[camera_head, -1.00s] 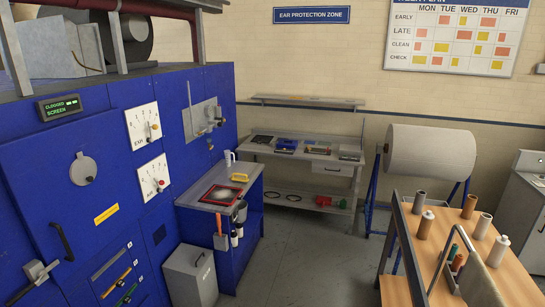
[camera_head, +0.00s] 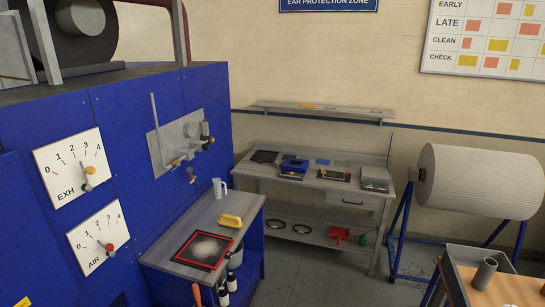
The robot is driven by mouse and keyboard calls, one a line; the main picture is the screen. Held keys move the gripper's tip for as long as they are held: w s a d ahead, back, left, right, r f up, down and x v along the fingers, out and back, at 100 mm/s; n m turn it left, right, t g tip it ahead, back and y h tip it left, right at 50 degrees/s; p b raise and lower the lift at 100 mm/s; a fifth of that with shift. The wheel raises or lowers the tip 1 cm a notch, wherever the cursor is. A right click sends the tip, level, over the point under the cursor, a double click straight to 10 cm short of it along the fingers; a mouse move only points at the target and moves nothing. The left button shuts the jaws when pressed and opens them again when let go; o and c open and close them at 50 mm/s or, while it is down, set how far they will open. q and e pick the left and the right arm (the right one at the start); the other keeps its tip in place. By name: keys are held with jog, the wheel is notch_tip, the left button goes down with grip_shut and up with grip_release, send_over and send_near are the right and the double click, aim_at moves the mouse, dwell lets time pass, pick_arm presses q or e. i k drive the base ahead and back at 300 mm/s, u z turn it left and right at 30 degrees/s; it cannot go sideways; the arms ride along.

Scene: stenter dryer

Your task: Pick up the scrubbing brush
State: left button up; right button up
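A small yellow object (camera_head: 231,221), which looks like the scrubbing brush, lies on the grey top of the blue side cabinet (camera_head: 172,247), near its right edge. A white measuring jug (camera_head: 219,188) stands behind it. A red-framed dark tray or screen (camera_head: 203,250) with pale lint-like stuff on it lies in front of it. Neither of my grippers shows in the view, so nothing is seen near the brush.
The blue machine wall with dials (camera_head: 75,178) runs along the left. A grey workbench (camera_head: 325,197) with tools stands behind the cabinet. A large white roll (camera_head: 478,181) on a blue stand and a wooden table (camera_head: 500,290) are on the right. Grey floor lies between.

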aim_at(225, 219)
jog(key=i, duration=1.9)
